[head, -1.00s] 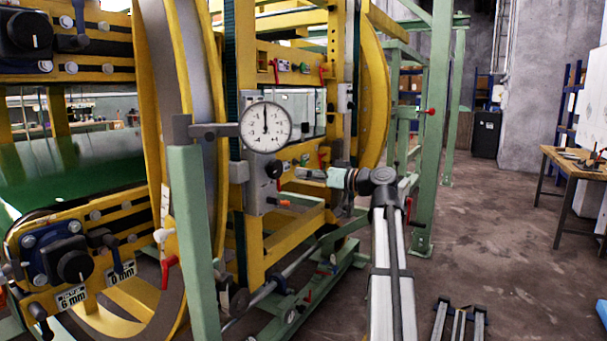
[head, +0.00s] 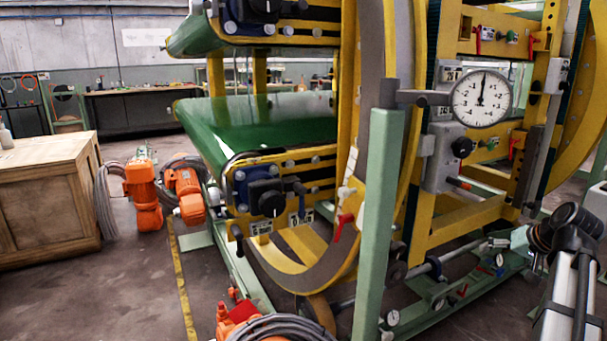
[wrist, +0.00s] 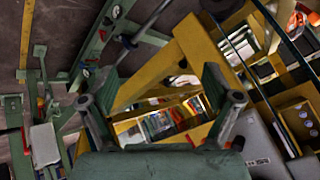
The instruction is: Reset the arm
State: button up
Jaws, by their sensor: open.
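My arm (head: 568,275) shows at the right edge of the head view, in front of the lower right part of the yellow and green ring machine (head: 432,230). Behind the fingers lie yellow beams (wrist: 158,65) of the machine. I cannot tell how far the fingers are from them.
A round dial gauge (head: 482,98) sits on a green post (head: 378,220) left of my arm. A wooden crate (head: 45,205) and orange motors (head: 145,195) stand on the floor at the left. Bare floor (head: 140,285) shows at the lower left.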

jog(key=s+a+f+m+g+h, duration=0.25)
jog(key=s+f+g, duration=0.25)
jog(key=s+f, duration=0.45)
jog(key=s+a+f+m+g+h, duration=0.2)
jog(key=s+f+g+h, duration=0.3)
jog(key=s+f, duration=0.45)
jog(key=s+a+f+n+g+p, duration=0.1)
jog(key=s+a+f+n+p, duration=0.2)
jog(key=a+f+p, duration=0.3)
jog(key=s+a+f+n+g+p, duration=0.2)
jog(key=s+a+f+n+p, duration=0.1)
jog(key=a+p, duration=0.5)
jog(key=s+a+f+n+y+p, duration=0.1)
jog(key=s+a+f+y+p, duration=0.1)
jog(key=s+a+p, duration=0.5)
jog(key=s+a+f+n+g+y+p, duration=0.1)
jog(key=s+a+f+y+p, duration=0.1)
jog(key=s+a+p, duration=0.6)
jog(key=s+y+p, duration=0.1)
jog(key=s+p, duration=0.1)
jog(key=s, duration=0.1)
jog(key=shift+a, duration=0.25)
